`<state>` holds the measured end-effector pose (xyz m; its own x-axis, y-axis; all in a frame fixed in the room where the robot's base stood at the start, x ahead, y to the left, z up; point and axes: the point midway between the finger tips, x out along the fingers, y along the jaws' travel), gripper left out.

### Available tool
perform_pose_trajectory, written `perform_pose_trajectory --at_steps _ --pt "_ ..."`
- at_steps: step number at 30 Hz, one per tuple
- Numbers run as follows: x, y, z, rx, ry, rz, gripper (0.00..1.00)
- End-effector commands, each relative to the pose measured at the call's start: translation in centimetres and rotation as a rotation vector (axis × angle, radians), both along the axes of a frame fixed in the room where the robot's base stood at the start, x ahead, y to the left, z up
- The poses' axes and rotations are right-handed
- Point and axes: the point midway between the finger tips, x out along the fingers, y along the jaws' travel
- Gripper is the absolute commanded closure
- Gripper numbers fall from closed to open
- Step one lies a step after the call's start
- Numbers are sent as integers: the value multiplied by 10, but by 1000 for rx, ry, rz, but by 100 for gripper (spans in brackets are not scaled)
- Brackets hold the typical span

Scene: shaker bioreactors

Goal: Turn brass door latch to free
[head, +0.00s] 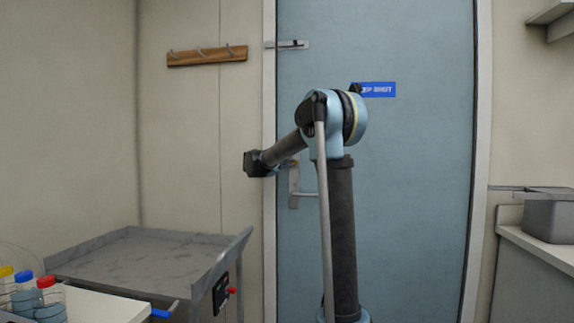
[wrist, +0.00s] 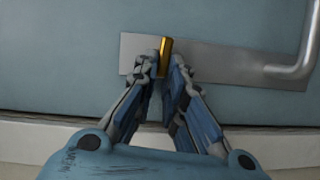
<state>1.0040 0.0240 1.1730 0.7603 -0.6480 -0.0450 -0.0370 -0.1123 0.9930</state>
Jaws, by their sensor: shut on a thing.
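The brass door latch (wrist: 166,45) is a small upright gold bar on the grey metal plate (wrist: 215,60) of the door, in the wrist view. My gripper (wrist: 163,66) is shut on the latch, with one finger on each side of it. The fingers hide the lower part of the latch. In the head view the plate (head: 293,182) is on the left side of the blue door (head: 415,165). The latch is too small and too covered by my arm to make out there.
A grey lever handle (head: 306,194) sticks out from the same plate. A metal bolt (head: 287,44) is higher on the door edge. A grey cart (head: 150,262) stands at the left, near a white bench with coloured-cap bottles (head: 48,290). A counter is at the right.

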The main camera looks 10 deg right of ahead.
Motion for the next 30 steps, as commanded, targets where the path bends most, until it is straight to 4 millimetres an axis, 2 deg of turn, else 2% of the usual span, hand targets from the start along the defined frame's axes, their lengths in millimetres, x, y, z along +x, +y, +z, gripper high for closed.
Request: perform_pose_trajectory --at_steps 10,25,26,28,30 --pt "1 3 -5 -110 38 7 100" --pt "1 4 -6 -124 43 8 100" --pt "1 4 -6 -124 43 8 85" --pt "1 4 -6 -123 43 7 69" --pt "1 3 -5 -124 42 6 69"
